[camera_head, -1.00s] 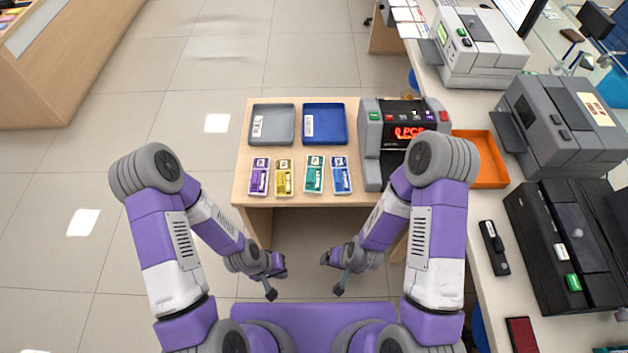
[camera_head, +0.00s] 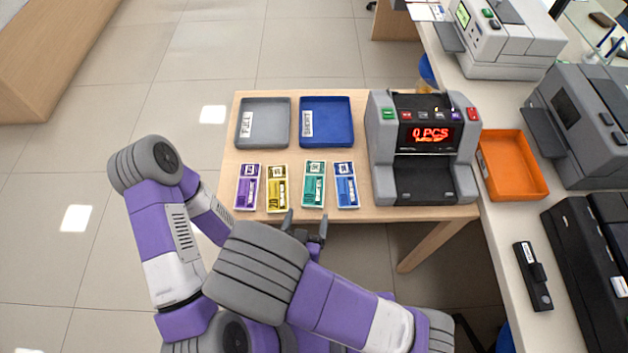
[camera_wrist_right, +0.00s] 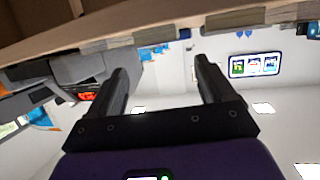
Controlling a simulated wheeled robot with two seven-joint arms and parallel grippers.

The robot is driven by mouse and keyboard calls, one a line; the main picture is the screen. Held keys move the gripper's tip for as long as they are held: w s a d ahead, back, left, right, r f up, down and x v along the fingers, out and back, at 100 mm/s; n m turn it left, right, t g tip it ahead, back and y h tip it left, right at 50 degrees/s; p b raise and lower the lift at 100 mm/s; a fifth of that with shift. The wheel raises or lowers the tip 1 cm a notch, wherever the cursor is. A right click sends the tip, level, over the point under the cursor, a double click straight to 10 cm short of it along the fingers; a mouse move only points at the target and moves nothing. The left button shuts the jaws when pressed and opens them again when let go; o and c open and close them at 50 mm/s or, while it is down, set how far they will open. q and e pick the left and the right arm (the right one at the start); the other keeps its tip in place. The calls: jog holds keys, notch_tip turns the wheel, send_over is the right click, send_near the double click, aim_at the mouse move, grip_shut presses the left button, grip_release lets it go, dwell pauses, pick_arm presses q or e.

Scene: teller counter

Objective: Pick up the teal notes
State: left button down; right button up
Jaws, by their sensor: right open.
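My right gripper (camera_head: 306,222) is open and empty just in front of the table's front edge, near the teal notes. In the right wrist view its two fingers (camera_wrist_right: 165,80) stand apart with nothing between them. My left gripper is hidden behind my right arm.
A grey tray (camera_head: 264,144) and a blue tray (camera_head: 327,143) sit at the table's back. A counting machine (camera_head: 422,149) reading "0 PCS" stands to the right. An orange tray (camera_head: 540,192) and a black device (camera_head: 532,275) are on the right counter.

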jog(key=b, duration=0.2)
send_near(315, 184)
jog(key=x, duration=0.2)
jog(key=shift+w+d+f, duration=0.15)
jog(key=shift+w+f, duration=0.1)
jog(key=shift+b+x, duration=0.55)
jog(key=shift+x, duration=2.2)
jog(key=shift+r, duration=0.15)
jog(key=shift+c, duration=0.3)
jog(key=c, duration=0.8)
